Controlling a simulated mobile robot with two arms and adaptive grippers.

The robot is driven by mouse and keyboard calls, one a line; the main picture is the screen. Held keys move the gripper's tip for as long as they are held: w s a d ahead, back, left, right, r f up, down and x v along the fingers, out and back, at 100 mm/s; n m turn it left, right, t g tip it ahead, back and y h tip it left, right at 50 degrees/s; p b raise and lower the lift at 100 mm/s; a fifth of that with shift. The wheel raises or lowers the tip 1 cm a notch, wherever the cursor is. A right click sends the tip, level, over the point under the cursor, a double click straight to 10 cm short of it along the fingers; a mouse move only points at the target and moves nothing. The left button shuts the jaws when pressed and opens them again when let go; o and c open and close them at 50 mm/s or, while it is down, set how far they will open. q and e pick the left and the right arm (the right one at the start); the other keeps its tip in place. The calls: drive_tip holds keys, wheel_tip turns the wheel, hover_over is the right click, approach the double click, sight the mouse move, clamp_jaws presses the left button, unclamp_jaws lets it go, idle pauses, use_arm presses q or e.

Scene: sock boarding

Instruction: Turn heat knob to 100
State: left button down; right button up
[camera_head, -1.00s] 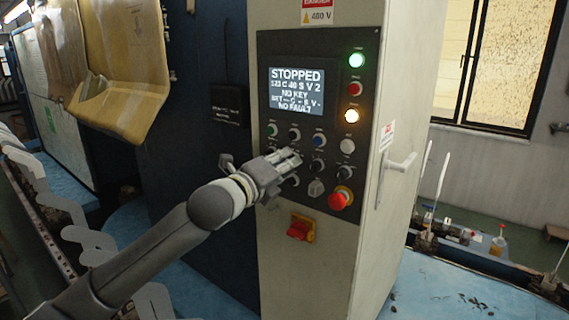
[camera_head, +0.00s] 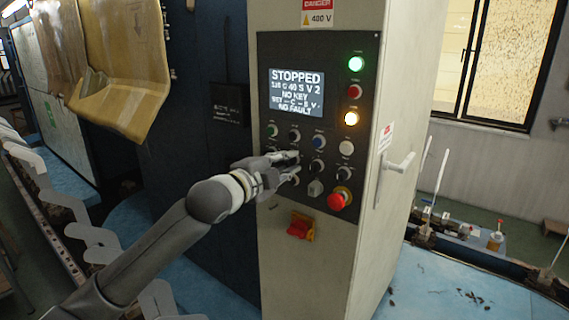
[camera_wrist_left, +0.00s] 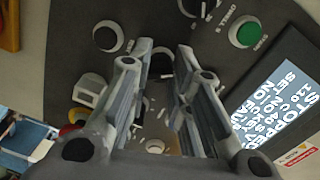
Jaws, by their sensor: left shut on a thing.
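The control panel (camera_head: 268,55) is on the front of a pale cabinet. My left gripper (camera_head: 294,163) is at the left side of its knob rows and covers part of them. In the left wrist view, a dark round knob (camera_wrist_left: 162,62) sits between the ends of my left gripper's fingers (camera_wrist_left: 160,75), and the fingers are shut on it. Its pointer and label cannot be made out. The panel's display (camera_head: 296,92) reads STOPPED, NO KEY and NO FAULT; its small numbers are blurred. My right gripper is not in view.
A red emergency stop (camera_head: 338,199) is at the panel's lower right. A red switch (camera_head: 300,226) is below the panel. A door handle (camera_head: 397,167) sticks out from the cabinet's side.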

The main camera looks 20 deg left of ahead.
use_arm(q)
drive_tip(key=n, duration=0.5)
drive_tip(key=shift+h, duration=0.3)
drive_tip(key=shift+n, duration=0.4)
drive_tip(key=c, duration=1.3)
unclamp_jaws()
drive_tip(key=shift+a, duration=0.1)
drive_tip(key=v, duration=1.1)
drive_tip(key=shift+s+a+r, duration=0.15)
drive_tip(key=shift+s+a, duration=0.05)
drive_tip(key=shift+s, duration=0.2)
